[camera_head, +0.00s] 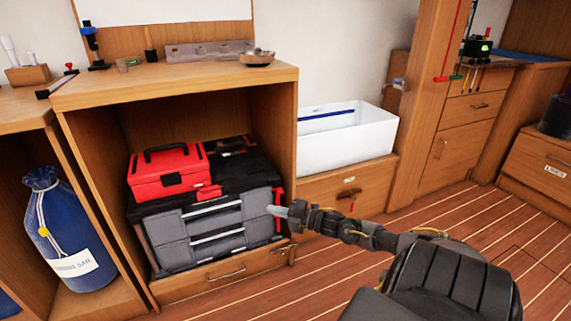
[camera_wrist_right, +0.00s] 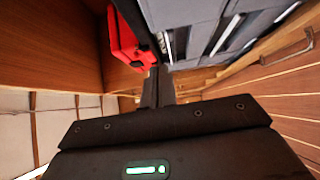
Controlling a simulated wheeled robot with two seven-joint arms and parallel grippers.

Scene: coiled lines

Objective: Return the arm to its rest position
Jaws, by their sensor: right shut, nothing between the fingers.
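My right arm reaches in from the lower right in the head view. Its gripper (camera_head: 276,211) is shut and empty, with its tip in front of the right edge of the open cabinet (camera_head: 181,74). In the right wrist view the shut fingers (camera_wrist_right: 157,88) point away from the camera, with the grey toolbox drawers beyond. The gripper appears apart from the toolbox, though the exact gap is hard to tell. My left gripper is not in view.
A red toolbox (camera_head: 168,173) sits on a grey and black drawer case (camera_head: 212,229) in the cabinet. A white bin (camera_head: 345,140) stands on a low drawer unit to the right. A blue bag (camera_head: 62,235) stands at left. The striped floor (camera_head: 330,268) is clear.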

